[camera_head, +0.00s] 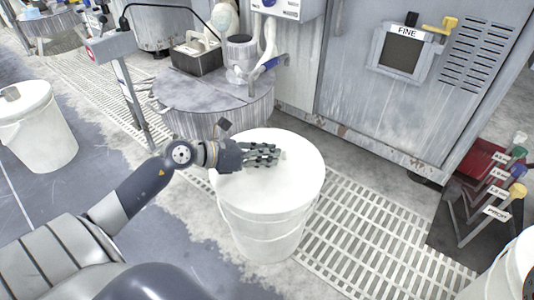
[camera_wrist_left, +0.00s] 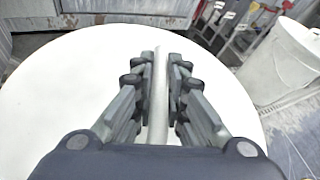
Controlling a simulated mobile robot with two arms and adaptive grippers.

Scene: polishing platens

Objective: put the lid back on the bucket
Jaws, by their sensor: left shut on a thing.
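The white round lid (camera_head: 295,178) is at the top of the white bucket (camera_head: 265,235), level and roughly centred over it. I cannot tell whether its rim is fully seated. My left gripper (camera_head: 278,156) reaches in from the left over the lid. In the left wrist view the lid (camera_wrist_left: 55,95) fills much of the picture. There the gripper (camera_wrist_left: 161,68) is shut on the thin, pale upright grip of the lid (camera_wrist_left: 158,100), which stands between its fingers. My right gripper is not in view.
A second white bucket (camera_head: 38,130) stands at the left, and another (camera_head: 512,278) at the lower right corner. A grey round platen table (camera_head: 210,95) stands behind the bucket. A grey cabinet (camera_head: 400,110) marked FINE is at the back right. Floor grating (camera_head: 370,230) lies right of the bucket.

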